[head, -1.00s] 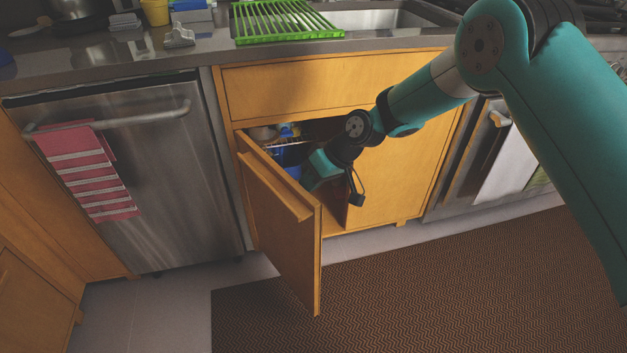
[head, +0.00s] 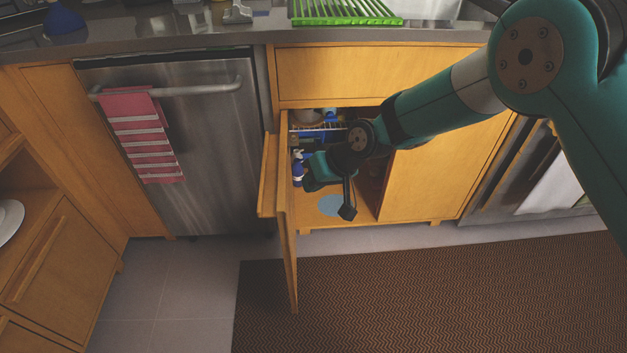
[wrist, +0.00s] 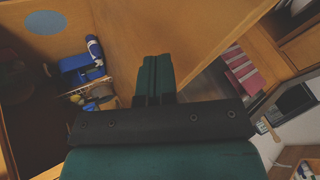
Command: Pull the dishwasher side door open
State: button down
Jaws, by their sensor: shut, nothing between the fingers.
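The wooden cabinet door (head: 288,225) beside the dishwasher (head: 195,150) stands swung far out from the cabinet under the sink, seen nearly edge-on in the head view. Its handle bar (head: 268,175) is on the left, outer face. My gripper (head: 312,172) is on the inner side of the door, in front of the cabinet opening. In the wrist view its fingers (wrist: 154,72) are together and empty, overlapping the inner face of the door (wrist: 185,35). I cannot tell whether they touch it.
Inside the cabinet are a blue-and-white bottle (head: 298,168), blue items and a wire rack. A pink striped towel (head: 145,135) hangs on the dishwasher handle. A brown rug (head: 430,295) covers the floor at right. Grey tiles (head: 180,280) lie clear at left.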

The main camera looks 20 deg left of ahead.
jog(key=s+d+f+p+v, duration=0.1)
jog(key=s+v, duration=0.1)
jog(key=v, duration=0.9)
jog(key=s+d+v, duration=0.1)
jog(key=s+v, duration=0.1)
jog(key=v, duration=0.9)
jog(key=s+d+r+m+h, duration=0.15)
jog(key=s+d+r, duration=0.25)
jog(key=s+d, duration=0.45)
jog(key=s+d+r+h, duration=0.2)
jog(key=s+d+r, duration=0.35)
jog(key=s, duration=0.55)
notch_tip(320, 180, up, 16)
jog(key=p, duration=1.7)
jog(key=shift+w+d, duration=0.2)
jog(key=shift+d, duration=0.05)
jog(key=shift+f, duration=0.25)
